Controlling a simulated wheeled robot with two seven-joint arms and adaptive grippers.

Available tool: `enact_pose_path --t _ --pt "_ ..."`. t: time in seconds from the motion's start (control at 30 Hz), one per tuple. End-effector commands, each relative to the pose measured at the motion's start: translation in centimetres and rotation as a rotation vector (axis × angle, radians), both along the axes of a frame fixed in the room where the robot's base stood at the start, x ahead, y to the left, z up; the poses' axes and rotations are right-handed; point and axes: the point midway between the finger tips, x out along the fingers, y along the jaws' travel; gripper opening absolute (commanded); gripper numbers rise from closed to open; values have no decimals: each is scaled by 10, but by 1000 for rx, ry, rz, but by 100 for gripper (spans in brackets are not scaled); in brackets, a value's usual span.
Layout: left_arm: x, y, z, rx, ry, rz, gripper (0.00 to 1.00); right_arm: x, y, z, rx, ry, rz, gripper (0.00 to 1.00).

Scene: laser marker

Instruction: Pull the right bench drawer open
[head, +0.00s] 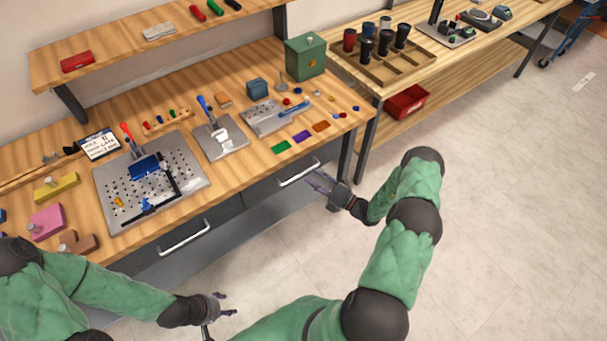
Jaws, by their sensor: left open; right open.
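The right bench drawer (277,192) is a dark grey front under the wooden bench top, with a pale bar handle (299,173). It looks shut. My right gripper (318,182) is open just to the right of the handle, its fingers pointing toward it; I cannot tell whether they touch it. The left bench drawer (165,257) has a similar handle (184,238) and also looks shut. My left gripper (226,305) is open and empty, low in front of the bench, away from both drawers.
The wooden bench (250,173) carries a perforated plate (190,205), a green box (306,58) and small coloured parts. A bench leg (347,157) stands right of the right drawer. A second table (365,83) is at the back right. The floor (500,200) at right is clear.

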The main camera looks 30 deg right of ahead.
Motion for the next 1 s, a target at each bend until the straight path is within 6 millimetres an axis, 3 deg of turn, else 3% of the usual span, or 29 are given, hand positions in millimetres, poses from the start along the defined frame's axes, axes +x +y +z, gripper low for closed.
enact_pose_path --t 0.3,0.7,0.87,1.0 --pt "0 0 -6 0 0 0 52 35 19 7 0 0 2 44" --pt "0 0 -6 0 0 0 52 41 22 8 0 1 0 44" --pt "0 0 -6 0 0 0 52 41 22 8 0 1 0 0" --pt "0 0 -6 0 0 0 52 41 22 8 0 1 0 0"
